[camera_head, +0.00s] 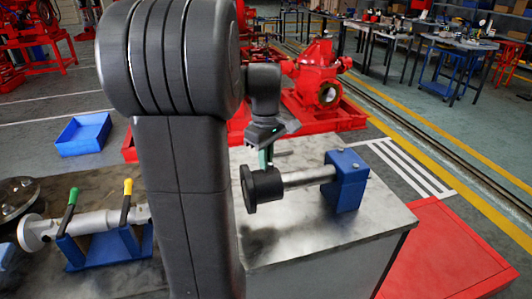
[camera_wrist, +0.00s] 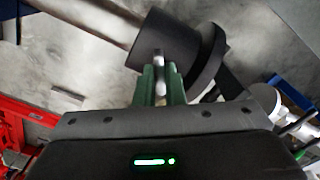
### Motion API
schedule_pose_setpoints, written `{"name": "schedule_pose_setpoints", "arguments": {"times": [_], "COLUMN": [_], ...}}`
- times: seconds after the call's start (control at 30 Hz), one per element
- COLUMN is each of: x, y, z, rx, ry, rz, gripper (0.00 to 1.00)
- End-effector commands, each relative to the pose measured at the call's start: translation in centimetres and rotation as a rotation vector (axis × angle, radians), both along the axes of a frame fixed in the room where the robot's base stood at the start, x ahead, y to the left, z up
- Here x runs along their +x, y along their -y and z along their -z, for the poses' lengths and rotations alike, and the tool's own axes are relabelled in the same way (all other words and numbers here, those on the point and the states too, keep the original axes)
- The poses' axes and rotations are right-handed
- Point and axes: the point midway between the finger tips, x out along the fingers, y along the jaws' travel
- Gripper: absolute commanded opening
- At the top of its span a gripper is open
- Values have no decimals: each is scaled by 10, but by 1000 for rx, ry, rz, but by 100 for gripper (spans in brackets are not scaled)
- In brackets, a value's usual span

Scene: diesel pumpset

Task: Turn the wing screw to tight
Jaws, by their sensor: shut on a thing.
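The wing screw (camera_wrist: 159,66) shows in the wrist view as a small pale metal piece between the green fingers of my gripper (camera_wrist: 160,84). My gripper is shut on it, at the side of a black flanged collar (camera_wrist: 178,42). In the head view my gripper (camera_head: 266,160) points down onto the top of the black collar (camera_head: 264,186). The collar sits on the end of a silver shaft (camera_head: 306,177), which runs to a blue block (camera_head: 346,182). The fingers hide much of the screw, and I cannot tell how tight it is.
The shaft and block are on a grey metal-topped bench (camera_head: 300,240). At left a blue stand (camera_head: 105,247) carries a silver part with green and yellow handles. A red pump (camera_head: 318,80) stands behind the bench, and a blue bin (camera_head: 84,134) is on the floor.

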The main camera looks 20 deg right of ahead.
Motion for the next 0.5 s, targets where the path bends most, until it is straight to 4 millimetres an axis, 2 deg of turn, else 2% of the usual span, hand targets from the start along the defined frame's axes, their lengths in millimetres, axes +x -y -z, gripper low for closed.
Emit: {"name": "schedule_pose_setpoints", "arguments": {"times": [0.5], "x": [0], "y": [0], "z": [-3], "rx": [-1], "ry": [0], "rz": [489], "gripper": [0]}}
